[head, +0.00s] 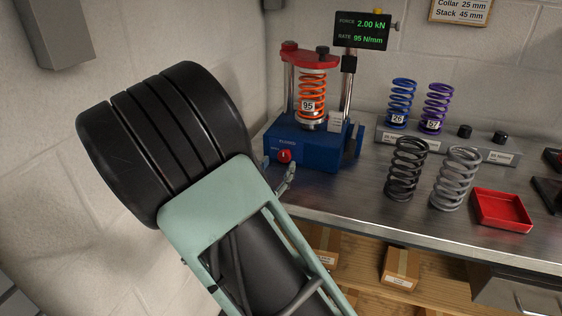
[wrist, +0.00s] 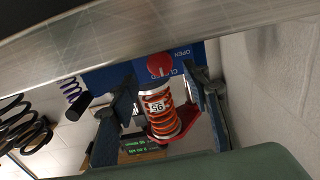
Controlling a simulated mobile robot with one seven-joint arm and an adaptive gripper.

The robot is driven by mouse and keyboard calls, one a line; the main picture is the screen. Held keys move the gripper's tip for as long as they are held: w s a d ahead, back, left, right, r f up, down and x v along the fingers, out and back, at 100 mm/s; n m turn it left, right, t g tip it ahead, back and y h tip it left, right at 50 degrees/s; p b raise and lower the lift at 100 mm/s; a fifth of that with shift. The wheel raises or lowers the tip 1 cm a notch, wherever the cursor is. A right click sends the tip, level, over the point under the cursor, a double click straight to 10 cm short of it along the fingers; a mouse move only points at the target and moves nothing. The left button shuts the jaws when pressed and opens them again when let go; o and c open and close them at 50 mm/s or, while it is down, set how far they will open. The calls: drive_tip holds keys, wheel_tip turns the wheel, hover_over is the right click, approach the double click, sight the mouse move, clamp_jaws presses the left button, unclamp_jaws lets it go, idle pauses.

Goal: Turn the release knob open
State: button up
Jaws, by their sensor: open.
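The red release knob (head: 284,156) is on the front of the blue dyno base (head: 318,157). In the wrist view the knob (wrist: 158,65) shows between and beyond my fingertips, beside the words CLOSED and OPEN on the blue panel; which word it points to is unclear. My gripper (wrist: 160,80) is open, with one finger on each side of the knob and no visible contact. In the head view my arm hides most of the gripper, and a fingertip shows just right of and below the knob. An orange spring (head: 312,96) marked 95 stands in the dyno under a red top plate.
The display (head: 361,30) reads 2.00 kN and 95 N/mm. Blue (head: 401,100) and purple (head: 437,105) springs stand on a grey rack. Black (head: 406,168) and silver (head: 455,177) springs and a red tray (head: 502,210) are on the metal bench. The bench edge lies close to my gripper.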

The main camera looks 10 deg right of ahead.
sight(283, 156)
drive_tip(key=shift+x, duration=2)
drive_tip(key=shift+c, duration=0.7)
drive_tip(key=c, duration=1)
